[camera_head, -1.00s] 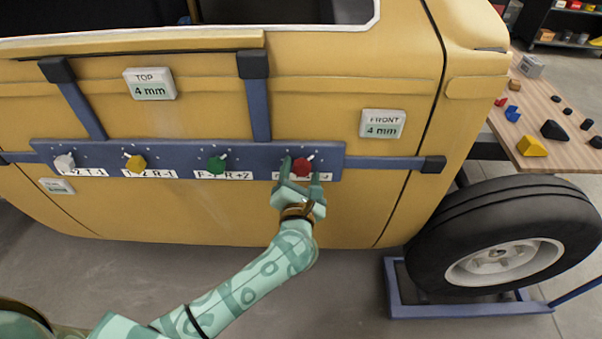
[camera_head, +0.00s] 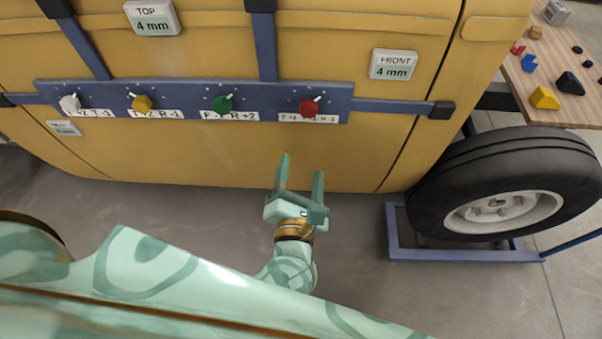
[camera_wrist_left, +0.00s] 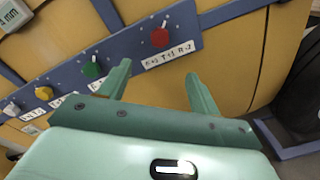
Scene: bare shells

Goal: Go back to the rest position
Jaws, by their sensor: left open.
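My left gripper (camera_head: 300,176) is open and empty, its two green fingers pointing up toward the yellow vehicle panel (camera_head: 300,160). It is below the blue bar (camera_head: 180,98) and apart from it. The bar carries a white knob (camera_head: 70,103), a yellow knob (camera_head: 142,103), a green knob (camera_head: 222,104) and a red knob (camera_head: 309,107), each above a label. In the left wrist view the open fingers (camera_wrist_left: 158,85) show with the red knob (camera_wrist_left: 160,38) beyond them, untouched. My right gripper is not in view.
A black tyre (camera_head: 500,150) on a blue frame (camera_head: 398,245) stands at the right. A wooden table (camera_head: 560,105) with small coloured blocks is at the upper right. Display boxes reading 4 mm, TOP (camera_head: 152,18) and FRONT (camera_head: 394,65), sit on the panel. Grey floor is clear below.

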